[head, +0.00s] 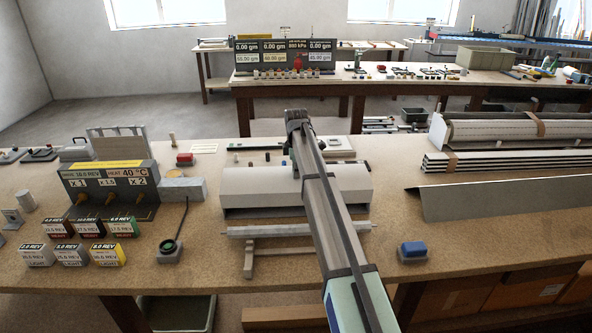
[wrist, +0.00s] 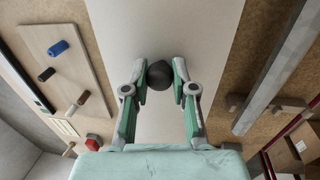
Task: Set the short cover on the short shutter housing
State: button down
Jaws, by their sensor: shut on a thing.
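The short cover is a plain pale grey panel (wrist: 160,25) with a dark round knob (wrist: 158,73). In the wrist view my gripper (wrist: 159,76) is shut on this knob, with a finger on each side. In the head view the pale cover (head: 252,182) is at the short shutter housing (head: 262,212) in mid-table, right above its front. My arm crosses in front and hides part of both, along with the gripper. I cannot tell whether the cover rests on the housing or hangs just above it.
A grey bar (head: 290,230) lies in front of the housing; it also shows in the wrist view (wrist: 272,70). A control box (head: 110,185) and weight blocks stand at left. A blue button (head: 412,251) is at front right. Long profiles (head: 490,158) lie at right.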

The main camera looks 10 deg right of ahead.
jog(key=shift+f, duration=0.2)
jog(key=c, duration=0.9)
grip_release()
jog(key=shift+f, duration=0.1)
jog(key=shift+o, duration=0.2)
notch_tip(320, 180, up, 12)
jog(key=s, duration=0.1)
jog(key=shift+s, duration=0.35)
jog(key=shift+a, duration=0.1)
